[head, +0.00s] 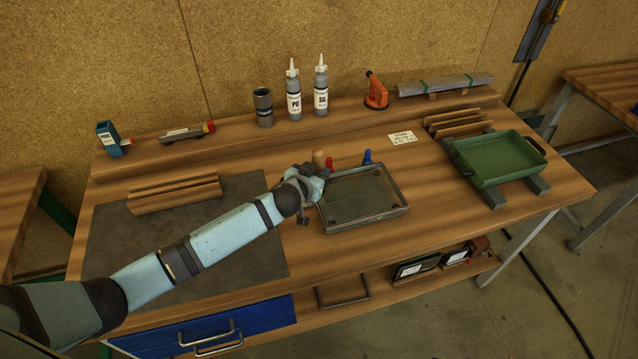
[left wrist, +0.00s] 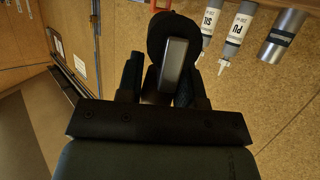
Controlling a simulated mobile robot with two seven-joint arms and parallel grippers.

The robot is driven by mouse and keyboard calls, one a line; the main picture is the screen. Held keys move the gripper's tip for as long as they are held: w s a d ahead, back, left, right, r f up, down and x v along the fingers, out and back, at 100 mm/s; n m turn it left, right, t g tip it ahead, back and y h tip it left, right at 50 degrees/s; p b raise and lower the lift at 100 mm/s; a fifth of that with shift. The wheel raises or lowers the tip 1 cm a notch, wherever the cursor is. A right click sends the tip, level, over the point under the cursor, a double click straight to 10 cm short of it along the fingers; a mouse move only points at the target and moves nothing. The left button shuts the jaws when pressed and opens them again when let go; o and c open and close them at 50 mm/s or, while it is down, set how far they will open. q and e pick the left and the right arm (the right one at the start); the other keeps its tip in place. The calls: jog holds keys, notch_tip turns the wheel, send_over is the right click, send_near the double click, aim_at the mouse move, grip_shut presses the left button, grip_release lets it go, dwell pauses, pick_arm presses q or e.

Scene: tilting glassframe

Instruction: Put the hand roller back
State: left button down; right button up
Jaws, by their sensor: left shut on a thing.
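My left gripper (head: 314,182) is at the left rear corner of the grey tray (head: 365,212), which lies on the bench. It is shut on what seems to be the hand roller (left wrist: 174,65). In the left wrist view the held thing shows a grey bar and a dark round end between the two fingers. In the head view my gripper mostly hides it, and I cannot tell whether it touches the tray. A short tan cylinder (head: 319,158) shows just behind the gripper; I cannot tell whether it belongs to the roller. My right gripper is not in view.
A red piece (head: 330,162) and a blue piece (head: 367,157) are behind the tray. A green tray (head: 497,160) stands to the right. Two bottles (head: 294,92) and a dark cup (head: 263,107) stand at the back. The dark mat (head: 240,250) has clear room.

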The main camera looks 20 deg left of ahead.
pick_arm(q)
jog(key=s+a+r+n+y, duration=0.1)
jog(key=s+a+r, duration=0.1)
jog(key=s+r, duration=0.4)
jog(key=s+a+r+n+y, duration=0.1)
jog(key=s+a+r, duration=0.2)
jog(key=s+r, duration=0.4)
jog(key=s, duration=0.5)
jog(key=shift+s+y, duration=0.3)
jog(key=shift+s, duration=0.05)
jog(key=shift+d, duration=0.1)
